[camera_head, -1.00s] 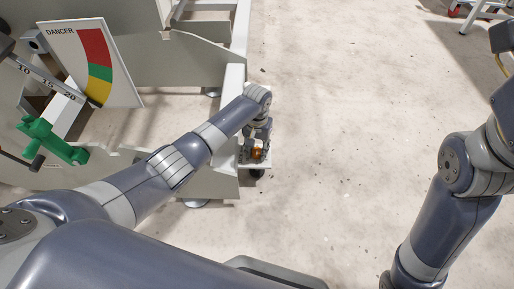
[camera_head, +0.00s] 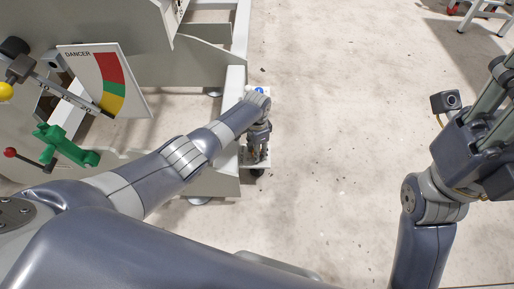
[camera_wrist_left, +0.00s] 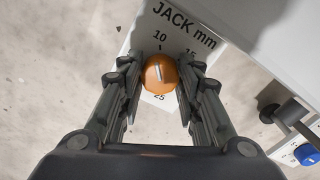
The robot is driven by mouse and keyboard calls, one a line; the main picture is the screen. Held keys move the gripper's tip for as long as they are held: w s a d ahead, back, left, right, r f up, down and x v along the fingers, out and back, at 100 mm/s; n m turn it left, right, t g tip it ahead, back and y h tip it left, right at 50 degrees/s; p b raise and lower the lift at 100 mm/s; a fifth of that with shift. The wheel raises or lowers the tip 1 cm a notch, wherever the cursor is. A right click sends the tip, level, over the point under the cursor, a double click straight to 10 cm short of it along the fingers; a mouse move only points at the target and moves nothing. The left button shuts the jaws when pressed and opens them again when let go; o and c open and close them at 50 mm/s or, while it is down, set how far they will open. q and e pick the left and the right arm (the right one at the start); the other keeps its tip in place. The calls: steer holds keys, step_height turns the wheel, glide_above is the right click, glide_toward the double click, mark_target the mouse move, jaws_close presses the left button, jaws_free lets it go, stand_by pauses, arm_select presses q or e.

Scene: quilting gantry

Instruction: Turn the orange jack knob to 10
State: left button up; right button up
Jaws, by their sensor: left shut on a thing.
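The orange jack knob (camera_wrist_left: 160,74) sits on a white plate (camera_wrist_left: 184,45) lettered "JACK mm" in the left wrist view. My left gripper (camera_wrist_left: 158,86) has one finger on each side of the knob and is shut on it. A pale line on the knob's face tilts slightly, its upper end roughly toward the 10 mark. The 15 is partly covered by a finger, and 25 shows below the knob. In the head view my left gripper (camera_head: 257,154) is at the frame's corner and largely hides the knob. My right gripper (camera_head: 490,105) is raised at the right edge, its jaw state unclear.
A blue knob (camera_wrist_left: 307,154) and a dark lever (camera_wrist_left: 287,115) are at the right of the left wrist view. The floor (camera_head: 340,130) between my arms is clear.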

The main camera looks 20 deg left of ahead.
arm_select(q)
steer(key=shift+m, duration=1)
steer(key=o, duration=1)
steer(key=shift+o, duration=0.2)
step_height(320, 180, up, 12)
steer(key=shift+d, duration=0.1)
